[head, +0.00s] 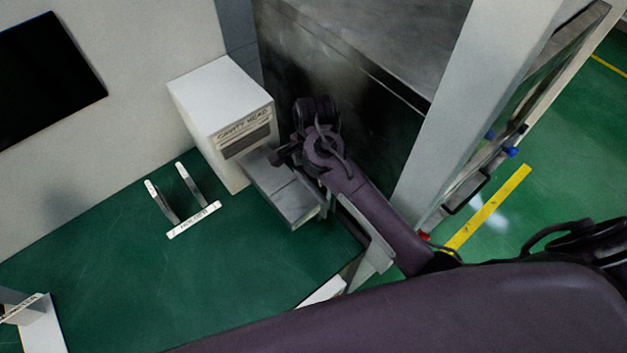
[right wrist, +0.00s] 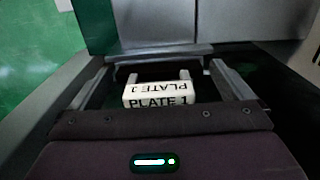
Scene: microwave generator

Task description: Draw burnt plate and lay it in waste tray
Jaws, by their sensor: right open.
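A white block labelled "PLATE 1" (right wrist: 158,97) shows in the right wrist view, between the two fingers of my right gripper (right wrist: 162,72). The fingers are apart, with a gap on each side of the block. In the head view my right gripper (head: 283,155) is at the front of the white box labelled "CAVITY HEAD" (head: 215,90), above a grey metal ledge (head: 290,200). The plate is hidden behind the gripper and arm there. Burn marks cannot be made out. My left gripper is not in view, and no waste tray can be identified for sure.
A small holder with two upright metal prongs (head: 190,186) and a white label stands on the green surface (head: 120,260). A partly cut-off labelled white piece (head: 38,325) is at the lower left. A dark panel (head: 330,90) and a pale post (head: 470,90) stand close by my right arm.

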